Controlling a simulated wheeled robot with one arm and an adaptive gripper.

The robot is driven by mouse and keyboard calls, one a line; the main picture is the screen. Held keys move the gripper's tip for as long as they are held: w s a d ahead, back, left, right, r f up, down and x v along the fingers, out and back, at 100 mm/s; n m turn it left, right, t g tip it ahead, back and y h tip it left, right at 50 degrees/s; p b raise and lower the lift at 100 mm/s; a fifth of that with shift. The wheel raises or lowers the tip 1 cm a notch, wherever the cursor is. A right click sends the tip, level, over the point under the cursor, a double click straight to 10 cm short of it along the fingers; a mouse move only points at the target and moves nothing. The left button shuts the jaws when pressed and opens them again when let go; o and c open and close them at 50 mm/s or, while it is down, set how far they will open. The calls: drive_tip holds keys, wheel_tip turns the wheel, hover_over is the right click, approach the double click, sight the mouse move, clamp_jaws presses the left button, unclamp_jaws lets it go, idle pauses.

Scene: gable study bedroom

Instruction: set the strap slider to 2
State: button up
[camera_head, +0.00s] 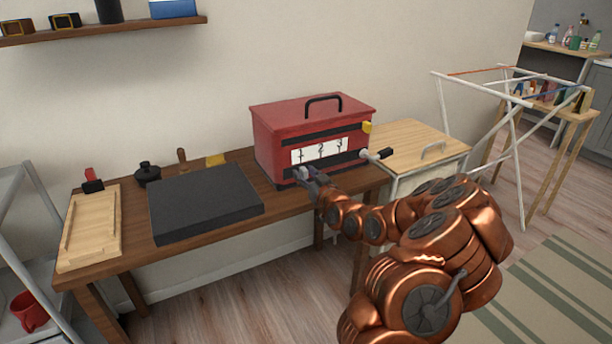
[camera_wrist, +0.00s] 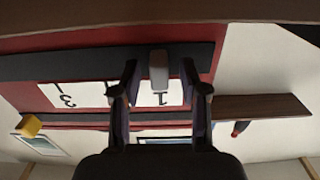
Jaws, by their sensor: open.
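The red box (camera_head: 300,125) stands on the brown bench with a white label (camera_head: 330,149) reading 1, 2, 3 between two black straps. The wrist view shows it upside down, with the label (camera_wrist: 70,96) and the lower black strap (camera_wrist: 60,66). A pale grey slider knob (camera_wrist: 158,72) sits on that strap by the 1. My gripper (camera_head: 304,174) is at the box's front, low by the 1. In the wrist view my gripper (camera_wrist: 160,85) is open, with one finger on each side of the knob. Contact cannot be told. The 2 is mostly hidden there.
A yellow piece (camera_head: 367,127) and a black-ended lever (camera_head: 384,153) stick out at the box's right. A dark grey slab (camera_head: 205,200) and a wooden board (camera_head: 90,225) lie left on the bench. A white drying rack (camera_head: 512,150) stands at right.

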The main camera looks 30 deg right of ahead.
clamp_jaws()
idle(0.5)
